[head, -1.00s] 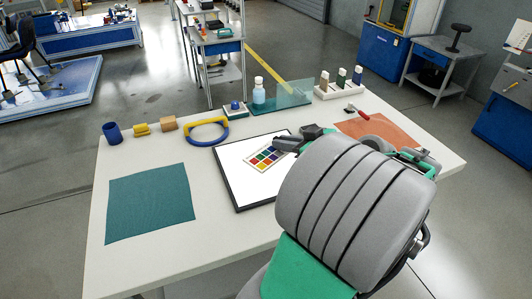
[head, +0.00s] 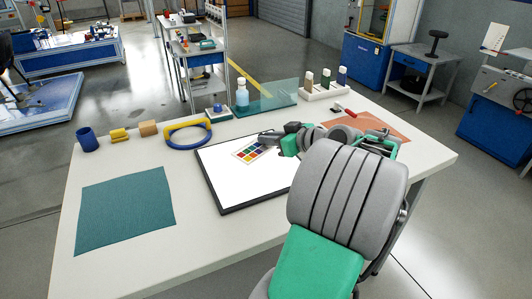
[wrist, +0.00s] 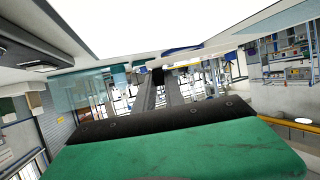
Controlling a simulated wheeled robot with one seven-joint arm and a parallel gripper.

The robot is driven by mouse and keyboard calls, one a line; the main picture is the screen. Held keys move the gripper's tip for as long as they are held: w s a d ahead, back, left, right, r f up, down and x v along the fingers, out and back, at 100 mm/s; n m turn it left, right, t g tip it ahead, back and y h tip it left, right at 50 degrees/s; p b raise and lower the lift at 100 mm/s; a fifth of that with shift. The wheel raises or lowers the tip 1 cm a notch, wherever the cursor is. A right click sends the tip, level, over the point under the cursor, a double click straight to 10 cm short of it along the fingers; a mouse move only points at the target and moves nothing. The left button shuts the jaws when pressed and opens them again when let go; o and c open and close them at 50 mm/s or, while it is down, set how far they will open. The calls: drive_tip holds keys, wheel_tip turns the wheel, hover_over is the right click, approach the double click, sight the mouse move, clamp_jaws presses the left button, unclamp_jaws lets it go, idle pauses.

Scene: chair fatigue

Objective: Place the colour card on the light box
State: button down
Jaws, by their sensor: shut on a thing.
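The colour card (head: 248,150), a pale card with several coloured squares, shows over the far part of the light box in the head view. The light box (head: 240,188) has a glowing white top and a dark frame, and lies flat on the table. My gripper (head: 266,138) is shut on the card at its far right edge. I cannot tell whether the card touches the white surface or hangs just above it. In the wrist view my gripper's fingers (wrist: 160,92) show beyond the green housing; the card cannot be made out there.
A blue and yellow handle-shaped item (head: 188,134) lies left of the light box. A bottle (head: 242,92) and a clear greenish panel (head: 268,95) stand behind it. A teal mat (head: 125,210) lies left, an orange mat (head: 375,128) right. The white table (head: 190,235) is bare in front.

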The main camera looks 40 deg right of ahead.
sight(273, 148)
drive_tip(key=shift+w+f, duration=0.35)
drive_tip(key=shift+f, duration=0.05)
drive_tip(key=shift+w+d+f, duration=0.1)
drive_tip(key=shift+w+f, duration=0.05)
drive_tip(key=shift+f, duration=0.8)
drive_tip(key=shift+w+f, duration=0.15)
drive_tip(key=shift+f, duration=0.75)
drive_tip(key=shift+f, duration=0.1)
drive_tip(key=shift+f+b, duration=0.15)
drive_tip(key=shift+b, duration=0.25)
drive_tip(key=c, duration=1.4)
unclamp_jaws()
drive_tip(key=shift+r+p, duration=0.35)
drive_tip(key=shift+r, duration=0.05)
drive_tip(key=v, duration=1.2)
